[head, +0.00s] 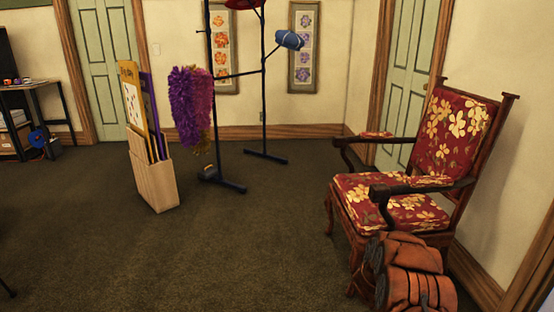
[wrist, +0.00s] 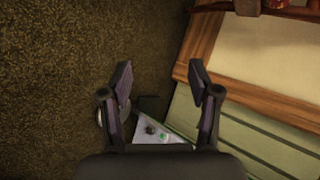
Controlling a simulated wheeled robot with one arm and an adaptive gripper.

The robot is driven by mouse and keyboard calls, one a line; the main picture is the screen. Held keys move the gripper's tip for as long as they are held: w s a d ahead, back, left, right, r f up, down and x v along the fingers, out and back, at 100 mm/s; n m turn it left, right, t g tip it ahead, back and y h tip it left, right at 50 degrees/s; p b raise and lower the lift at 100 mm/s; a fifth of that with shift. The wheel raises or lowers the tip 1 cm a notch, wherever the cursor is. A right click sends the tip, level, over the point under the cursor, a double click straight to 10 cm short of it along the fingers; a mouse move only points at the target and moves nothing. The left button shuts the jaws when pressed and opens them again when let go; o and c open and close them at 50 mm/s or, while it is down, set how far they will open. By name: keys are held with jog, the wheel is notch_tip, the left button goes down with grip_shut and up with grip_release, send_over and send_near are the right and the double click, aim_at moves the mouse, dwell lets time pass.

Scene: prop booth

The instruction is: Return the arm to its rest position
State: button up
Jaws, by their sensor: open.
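My gripper (wrist: 162,82) shows in the wrist view with its two dark fingers spread apart. It is open, and nothing is held between the fingertips. Beyond it lie the dark carpet (wrist: 60,60) on the left and a wooden baseboard (wrist: 240,95) on the right. A small grey piece with a dark knob and a green spot (wrist: 160,132) shows low between the fingers; I cannot tell what it is. My gripper and arm do not show in the head view.
A floral armchair (head: 411,197) stands at right, with orange-brown bags (head: 408,272) in front. A blue rack (head: 264,95) holds a purple boa (head: 190,105). A wooden bin (head: 153,180) holds boards. A desk (head: 35,86) stands far left. The middle carpet (head: 240,240) is clear.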

jog(key=w+a+r+n+t+y+p, duration=0.1)
jog(key=a+r+n+y+p, duration=0.55)
jog(key=a+r, duration=1.05)
jog(key=s+a+r+n+g+y+p, duration=0.1)
jog(key=s+a+r+n+p, duration=0.3)
jog(key=r, duration=0.5)
jog(key=s+a+r+n+g+y+p, duration=0.15)
jog(key=s+a+r+n, duration=0.3)
jog(key=r, duration=0.45)
jog(key=s+a+r+n+g+p, duration=0.1)
jog(key=s+a+r+n+p, duration=0.2)
jog(key=s+r, duration=0.5)
jog(key=s+a+r+n+g+p, duration=0.15)
jog(key=s+r+n+p, duration=0.25)
jog(key=s+r, duration=0.5)
jog(key=s+d+r+n+g+p, duration=0.1)
jog(key=s+r+n+p, duration=0.1)
jog(key=s, duration=0.6)
jog(key=s+d+r+n+g+h+p, duration=0.1)
jog(key=s+d+r+n+p, duration=0.1)
jog(key=s, duration=0.6)
jog(key=s+d+r+n+g+p, duration=0.2)
jog(key=s+r+p, duration=0.1)
jog(key=s, duration=0.6)
jog(key=shift+r+n, duration=0.3)
jog(key=shift+r, duration=0.5)
jog(key=shift+s+d+h, duration=0.2)
jog(key=shift+s+h, duration=0.1)
jog(key=shift+s, duration=0.2)
jog(key=shift+c, duration=0.2)
